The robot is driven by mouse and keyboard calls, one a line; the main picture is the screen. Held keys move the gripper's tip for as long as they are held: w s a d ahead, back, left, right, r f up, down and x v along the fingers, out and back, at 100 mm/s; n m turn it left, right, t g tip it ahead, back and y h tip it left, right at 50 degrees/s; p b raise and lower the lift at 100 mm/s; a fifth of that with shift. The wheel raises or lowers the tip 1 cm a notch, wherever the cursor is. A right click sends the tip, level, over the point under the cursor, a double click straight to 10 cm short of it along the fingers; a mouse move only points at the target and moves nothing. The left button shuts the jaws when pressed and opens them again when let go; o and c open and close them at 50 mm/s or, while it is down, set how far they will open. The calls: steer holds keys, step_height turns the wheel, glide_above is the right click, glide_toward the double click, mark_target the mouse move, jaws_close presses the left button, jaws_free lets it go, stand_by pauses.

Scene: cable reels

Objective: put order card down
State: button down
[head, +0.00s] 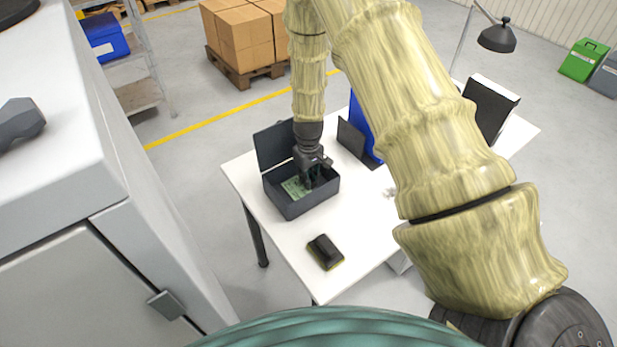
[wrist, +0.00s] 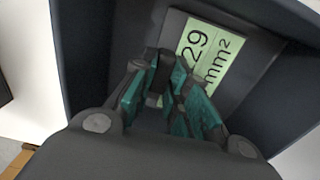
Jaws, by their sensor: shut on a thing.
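The order card (wrist: 212,58), light green with large dark "29 mm2" print, is inside an open dark grey box (head: 300,208) on the white table. The card also shows in the head view (head: 291,188), left of my gripper. My gripper (head: 311,180) reaches down into the box from above. In the wrist view its teal-padded fingers (wrist: 168,88) are closed in at the card's near edge and hold it. The fingers hide that edge, and I cannot tell whether the card touches the box floor.
The box's lid (head: 273,145) stands open at the back. A black and yellow block (head: 325,251) lies on the table (head: 373,235) in front. A blue item (head: 358,122) and a black binder-like thing (head: 490,108) stand behind. A grey cabinet (head: 75,180) is at left.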

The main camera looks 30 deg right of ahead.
steer(key=c, duration=1.4)
jaws_free()
steer(key=shift+f, duration=0.1)
steer(key=shift+r, duration=0.2)
steer(key=shift+r+b, duration=1.3)
steer(key=shift+r, duration=4.6)
